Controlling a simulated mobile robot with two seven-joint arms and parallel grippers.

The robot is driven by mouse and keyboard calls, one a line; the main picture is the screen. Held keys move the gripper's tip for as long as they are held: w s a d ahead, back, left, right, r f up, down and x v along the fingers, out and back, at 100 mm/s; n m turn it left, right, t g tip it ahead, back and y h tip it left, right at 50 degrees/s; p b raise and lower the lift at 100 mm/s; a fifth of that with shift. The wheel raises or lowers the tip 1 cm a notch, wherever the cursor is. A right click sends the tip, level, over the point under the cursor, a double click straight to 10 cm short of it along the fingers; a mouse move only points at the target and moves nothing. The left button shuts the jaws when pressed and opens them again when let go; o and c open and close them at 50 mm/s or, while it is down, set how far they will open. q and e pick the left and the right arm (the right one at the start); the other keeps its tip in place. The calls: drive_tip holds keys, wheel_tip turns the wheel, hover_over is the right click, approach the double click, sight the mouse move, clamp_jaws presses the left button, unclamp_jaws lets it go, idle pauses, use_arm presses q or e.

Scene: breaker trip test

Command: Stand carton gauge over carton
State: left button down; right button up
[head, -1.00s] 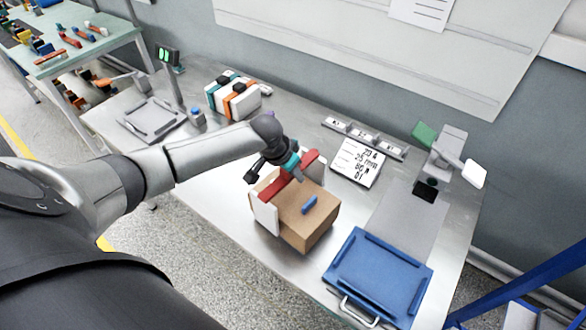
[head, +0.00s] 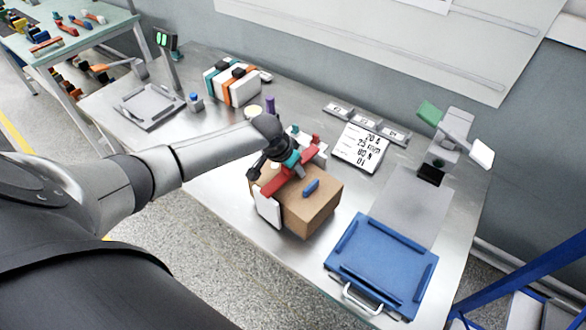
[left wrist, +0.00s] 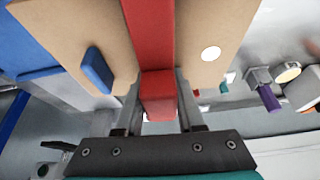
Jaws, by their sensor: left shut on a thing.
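The carton (head: 318,208) is a brown box on the metal bench, with a small blue block (head: 311,186) on top. The carton gauge has a red bar (head: 272,187) and a white side plate (head: 267,206). The bar crosses the carton's top, and the plate hangs along its near left side. My left gripper (head: 290,167) is shut on the red bar from above. In the left wrist view the red bar (left wrist: 158,95) runs between the fingers, with carton top (left wrist: 205,25) on both sides. I cannot tell whether the bar touches the carton. My right gripper is out of view.
A blue tray (head: 348,240) with a handle lies right of the carton. A display card (head: 361,147) and a labelled strip stand behind. A grey fixture with green and white flaps (head: 455,130) is at the right. A grey tray (head: 150,120) and strapped white boxes (head: 232,85) are at the left.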

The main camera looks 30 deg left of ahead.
use_arm(q)
drive_tip(key=shift+s+d+f, duration=0.2)
drive_tip(key=shift+s+f, duration=0.5)
drive_tip(key=shift+f, duration=0.3)
drive_tip(key=c, duration=0.8)
unclamp_jaws()
drive_tip(key=o, duration=0.3)
drive_tip(key=shift+r, duration=0.1)
drive_tip(key=shift+o, duration=0.3)
drive_tip(key=shift+a+r, duration=0.1)
drive_tip(key=shift+r, duration=0.5)
drive_tip(key=w+p+v, duration=0.1)
drive_tip(key=p+v, duration=0.1)
drive_tip(key=v, duration=1.3)
drive_tip(key=shift+r+p, duration=0.35)
drive_tip(key=shift+w+a, duration=0.1)
drive_tip(key=shift+w, duration=0.05)
